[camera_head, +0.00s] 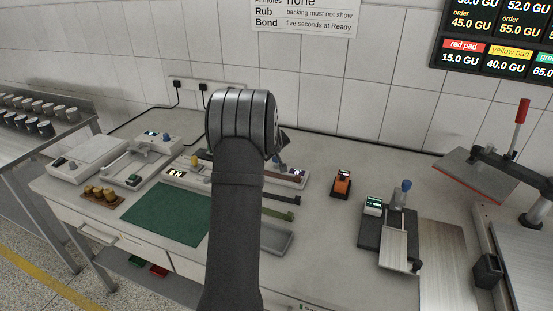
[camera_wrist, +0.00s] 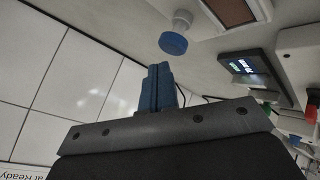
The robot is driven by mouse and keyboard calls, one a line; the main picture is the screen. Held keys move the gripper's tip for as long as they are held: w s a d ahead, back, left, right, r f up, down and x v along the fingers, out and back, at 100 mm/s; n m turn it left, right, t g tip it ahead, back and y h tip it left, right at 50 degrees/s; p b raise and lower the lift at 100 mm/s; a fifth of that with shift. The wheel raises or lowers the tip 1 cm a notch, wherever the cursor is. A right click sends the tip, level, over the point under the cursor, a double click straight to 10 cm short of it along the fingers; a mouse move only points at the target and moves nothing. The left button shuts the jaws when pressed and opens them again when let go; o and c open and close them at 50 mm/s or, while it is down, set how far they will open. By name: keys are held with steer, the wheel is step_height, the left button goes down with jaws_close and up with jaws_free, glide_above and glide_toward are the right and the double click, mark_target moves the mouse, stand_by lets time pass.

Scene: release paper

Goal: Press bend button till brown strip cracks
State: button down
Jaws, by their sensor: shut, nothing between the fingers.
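My gripper (camera_wrist: 158,72) shows in the wrist view with its two blue fingers closed together and nothing between them. A round blue button (camera_wrist: 173,43) on a pale stem stands just beyond the fingertips, slightly to the right, and looks apart from them. A brown strip or panel (camera_wrist: 232,11) sits in a pale frame near the top of the wrist view; no crack can be made out. In the head view my arm hides most of the bending device (camera_head: 297,184), whose right end shows a small display. I cannot tell the button from my fingertips there.
A dark display unit (camera_wrist: 245,66) stands to the right in the wrist view. In the head view a green mat (camera_head: 165,214) lies left of my arm, a grey tray (camera_head: 277,238) to the right, and an orange device (camera_head: 342,182) farther right. The tiled wall is behind.

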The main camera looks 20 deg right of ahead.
mark_target(276, 160)
steer(key=shift+f, duration=0.15)
steer(key=shift+f, duration=0.3)
steer(key=shift+f, duration=0.95)
stand_by(1.0)
steer(key=shift+r, duration=1.35)
steer(key=shift+r, duration=2.55)
steer(key=shift+f, duration=0.1)
